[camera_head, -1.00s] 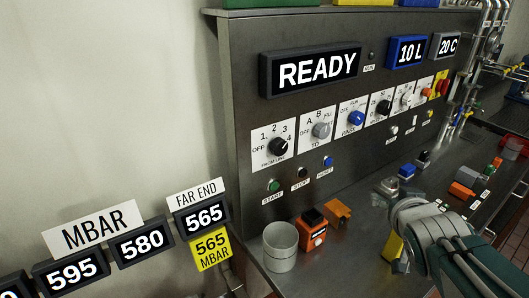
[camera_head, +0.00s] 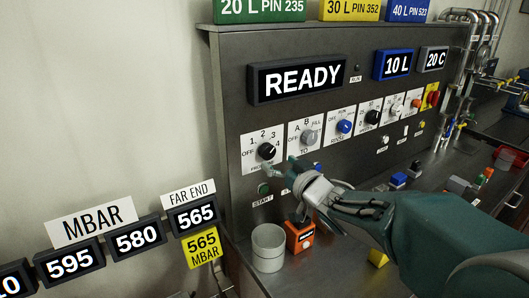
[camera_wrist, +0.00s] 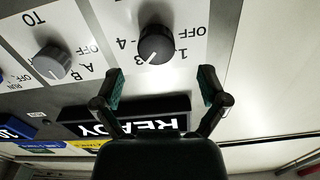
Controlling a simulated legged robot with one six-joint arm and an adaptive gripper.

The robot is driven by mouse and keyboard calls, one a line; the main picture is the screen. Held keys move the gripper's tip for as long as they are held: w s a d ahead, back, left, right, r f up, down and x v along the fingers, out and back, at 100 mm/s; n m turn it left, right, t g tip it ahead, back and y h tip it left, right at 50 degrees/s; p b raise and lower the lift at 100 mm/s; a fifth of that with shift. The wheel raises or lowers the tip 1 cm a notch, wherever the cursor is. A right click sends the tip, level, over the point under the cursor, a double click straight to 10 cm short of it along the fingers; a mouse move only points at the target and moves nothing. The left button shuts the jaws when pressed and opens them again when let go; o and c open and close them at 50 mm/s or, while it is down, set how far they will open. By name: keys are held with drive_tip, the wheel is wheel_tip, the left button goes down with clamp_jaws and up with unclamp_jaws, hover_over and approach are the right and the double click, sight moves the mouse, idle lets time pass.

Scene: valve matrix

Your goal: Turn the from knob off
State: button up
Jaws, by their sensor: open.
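The FROM knob (camera_head: 266,151) is black on a white label plate at the left end of the panel's knob row. Its white pointer line is turned away from OFF, toward the 3 and 4 side; I cannot tell the exact number. In the wrist view the FROM knob (camera_wrist: 155,45) appears upside down, just beyond and between my fingertips. My gripper (camera_head: 279,168) is open in front of the panel, a little below and right of the knob. In the wrist view my gripper (camera_wrist: 161,86) has its two fingers spread apart with nothing between them.
The grey TO knob (camera_head: 309,137) is close on the right, then the blue RINSE knob (camera_head: 344,127). The START button (camera_head: 264,189) is below. A grey cup (camera_head: 268,248) and an orange box (camera_head: 299,237) stand on the counter under my arm. READY display (camera_head: 296,78) is above.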

sight(270, 153)
drive_tip(key=x, duration=0.5)
drive_tip(key=shift+w+d, duration=0.1)
drive_tip(key=shift+w, duration=0.35)
drive_tip(key=shift+a, duration=0.2)
drive_tip(key=c, duration=1.2)
